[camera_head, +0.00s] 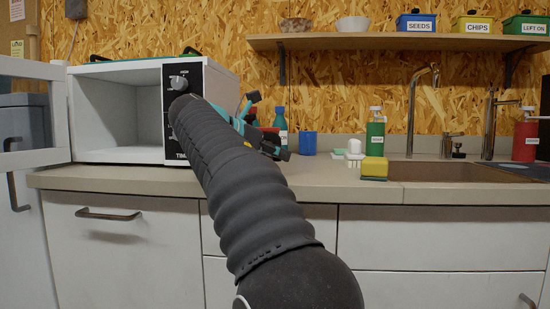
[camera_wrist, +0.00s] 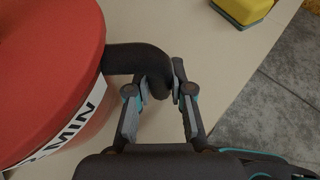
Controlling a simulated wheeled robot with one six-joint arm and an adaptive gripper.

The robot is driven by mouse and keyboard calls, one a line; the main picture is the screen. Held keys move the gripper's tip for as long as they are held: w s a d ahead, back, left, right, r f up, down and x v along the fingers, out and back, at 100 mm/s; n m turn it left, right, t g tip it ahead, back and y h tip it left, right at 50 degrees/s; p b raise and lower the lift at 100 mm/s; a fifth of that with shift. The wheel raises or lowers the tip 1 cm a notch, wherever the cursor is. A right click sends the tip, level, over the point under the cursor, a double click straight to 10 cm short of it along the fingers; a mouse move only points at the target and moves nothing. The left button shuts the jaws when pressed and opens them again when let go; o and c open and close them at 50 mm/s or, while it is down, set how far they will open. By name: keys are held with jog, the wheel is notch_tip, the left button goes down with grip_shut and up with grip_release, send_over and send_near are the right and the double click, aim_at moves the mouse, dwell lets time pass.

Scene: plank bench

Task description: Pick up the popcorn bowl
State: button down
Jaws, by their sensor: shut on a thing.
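Two bowls stand on the wall shelf in the head view, a brownish one (camera_head: 296,25) and a paler one (camera_head: 352,24); I cannot tell which is the popcorn bowl. My gripper (camera_head: 268,127) is over the counter, well below and apart from both bowls. In the wrist view my gripper (camera_wrist: 160,87) is shut on the black handle (camera_wrist: 140,58) of a red round container (camera_wrist: 45,65). The container has a white label, of which only "MIN" reads. It stands on the counter, partly out of frame, and my arm largely hides it in the head view.
An open white microwave (camera_head: 120,152) stands at left. A blue cup (camera_head: 308,145), green dispenser (camera_head: 375,138) and yellow sponge (camera_head: 374,168) are right of my gripper. The sink (camera_head: 450,172) is farther right. Labelled boxes, including SEEDS (camera_head: 416,22), sit on the shelf (camera_head: 390,42).

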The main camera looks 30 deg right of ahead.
jog(key=s+d+r+p, duration=0.2)
jog(key=s+d+r, duration=0.1)
jog(key=s+r, duration=0.5)
jog(key=shift+s+d+r, duration=0.15)
jog(key=shift+s, duration=1.45)
